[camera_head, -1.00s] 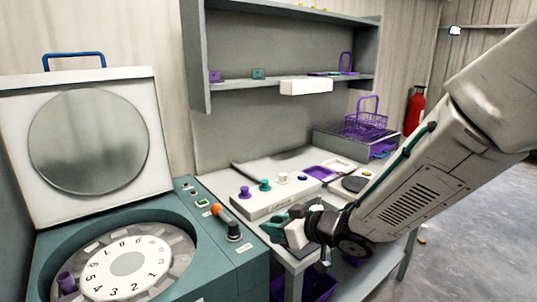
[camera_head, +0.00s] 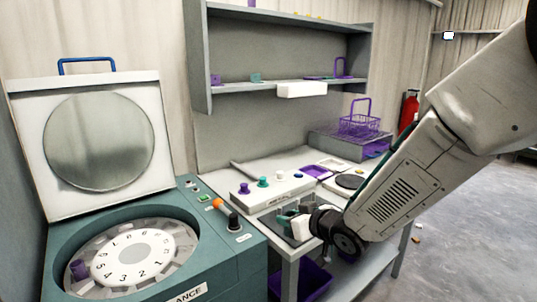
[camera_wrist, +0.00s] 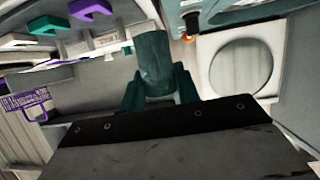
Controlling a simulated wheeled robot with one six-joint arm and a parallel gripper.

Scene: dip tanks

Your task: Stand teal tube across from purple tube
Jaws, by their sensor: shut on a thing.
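The purple tube (camera_head: 79,270) stands in the left edge of the numbered rotor (camera_head: 168,276), inside the open teal centrifuge at the left. In the wrist view the teal tube (camera_wrist: 154,62) sits between my gripper's fingers (camera_wrist: 157,90), which are shut on it. In the head view my gripper (camera_head: 290,225) is at the front edge of the bench, right of the centrifuge. The teal tube there is small and partly hidden by the gripper. The rotor slots opposite the purple tube, on its right side, show no tube.
The raised centrifuge lid (camera_head: 152,130) has a round window. An orange-and-black upright knob or handle (camera_head: 233,220) stands on the centrifuge's right side. A white block (camera_head: 272,199) with purple, teal and white knobs lies on the bench. A purple basket (camera_head: 360,127) stands behind.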

